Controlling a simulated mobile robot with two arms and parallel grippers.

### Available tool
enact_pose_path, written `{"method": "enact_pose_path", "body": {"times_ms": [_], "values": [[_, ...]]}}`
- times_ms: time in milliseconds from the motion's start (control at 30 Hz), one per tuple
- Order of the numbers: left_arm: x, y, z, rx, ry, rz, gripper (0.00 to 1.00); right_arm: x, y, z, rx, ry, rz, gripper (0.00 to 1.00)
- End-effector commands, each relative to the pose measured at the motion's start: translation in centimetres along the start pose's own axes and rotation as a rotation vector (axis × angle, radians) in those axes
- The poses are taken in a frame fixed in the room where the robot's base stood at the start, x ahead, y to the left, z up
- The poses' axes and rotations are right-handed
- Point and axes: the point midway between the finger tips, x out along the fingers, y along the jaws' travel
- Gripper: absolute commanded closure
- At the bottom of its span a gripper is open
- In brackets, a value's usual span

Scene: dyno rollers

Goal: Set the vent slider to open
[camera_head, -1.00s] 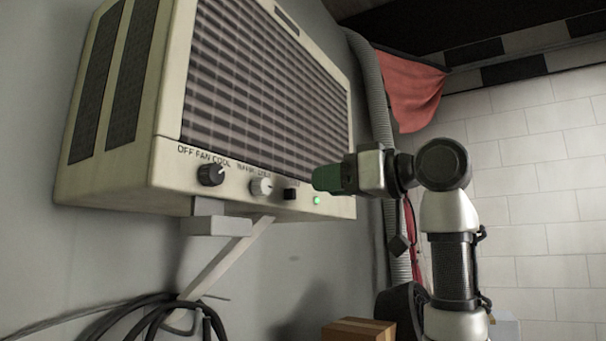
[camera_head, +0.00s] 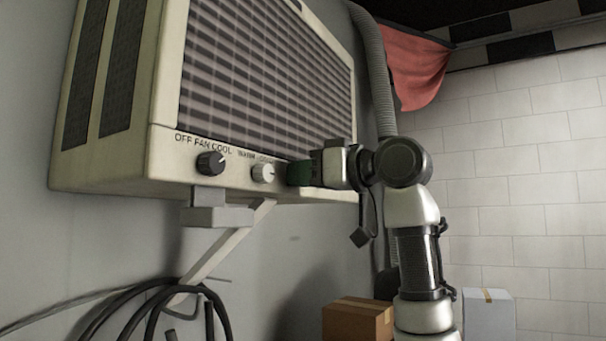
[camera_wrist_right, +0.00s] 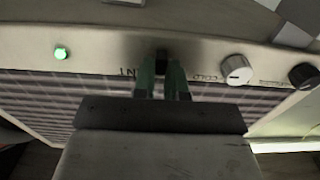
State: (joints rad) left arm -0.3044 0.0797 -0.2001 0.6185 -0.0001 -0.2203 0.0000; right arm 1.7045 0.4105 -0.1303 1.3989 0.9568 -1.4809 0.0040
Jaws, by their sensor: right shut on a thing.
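The air conditioner (camera_head: 166,150) hangs on the wall, with a control strip below its louvred grille. The vent slider (camera_wrist_right: 161,56) is a small black knob on that strip; in the head view my gripper hides it. My right gripper (camera_wrist_right: 161,72) has its green fingers shut on the slider, one finger on each side. In the head view the right gripper (camera_head: 299,173) is at the strip, right of the white knob. The lettering by the slider is partly covered, so its setting cannot be read. My left gripper is not in view.
A black dial (camera_head: 211,162) and a white dial (camera_head: 263,173) sit left of the slider; a green light (camera_wrist_right: 61,53) is on its other side. A bracket (camera_head: 217,216), coiled cable (camera_head: 160,305) and cardboard box (camera_head: 358,320) are below. A hose (camera_head: 374,70) runs behind my arm.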

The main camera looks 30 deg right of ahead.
Motion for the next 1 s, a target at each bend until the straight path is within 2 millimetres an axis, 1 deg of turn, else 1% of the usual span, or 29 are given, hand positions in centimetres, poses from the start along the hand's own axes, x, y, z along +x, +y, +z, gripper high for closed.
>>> {"method": "enact_pose_path", "body": {"times_ms": [167, 233, 267, 400, 533, 633, 867, 900, 967, 1000], "values": [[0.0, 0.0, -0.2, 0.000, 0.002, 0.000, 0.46, 0.0, 0.0, 0.0, 0.000, 0.001, 0.000, 1.00], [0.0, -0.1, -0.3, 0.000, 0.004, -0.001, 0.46, 0.0, 0.3, 0.0, 0.001, 0.000, 0.001, 1.00], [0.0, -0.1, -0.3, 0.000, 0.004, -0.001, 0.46, 0.0, 0.7, 0.0, 0.002, 0.000, 0.001, 1.00], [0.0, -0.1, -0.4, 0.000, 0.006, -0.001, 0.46, -0.1, 3.3, -0.1, 0.004, 0.000, 0.003, 1.00], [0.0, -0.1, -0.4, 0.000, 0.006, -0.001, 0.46, -0.1, 5.0, -0.1, 0.002, 0.002, 0.002, 1.00], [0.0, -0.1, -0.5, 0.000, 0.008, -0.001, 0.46, -0.1, 5.5, -0.1, 0.000, 0.004, 0.002, 1.00], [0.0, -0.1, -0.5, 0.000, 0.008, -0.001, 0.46, -0.2, 5.5, -0.2, -0.001, 0.006, 0.003, 1.00], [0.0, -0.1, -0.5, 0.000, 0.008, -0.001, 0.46, -0.2, 5.5, -0.2, -0.001, 0.007, 0.003, 0.86], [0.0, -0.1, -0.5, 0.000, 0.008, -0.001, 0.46, -0.2, 5.5, -0.2, 0.000, 0.006, 0.003, 0.76], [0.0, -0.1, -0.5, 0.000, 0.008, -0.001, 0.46, -0.2, 5.5, -0.2, 0.000, 0.005, 0.003, 0.70]]}}
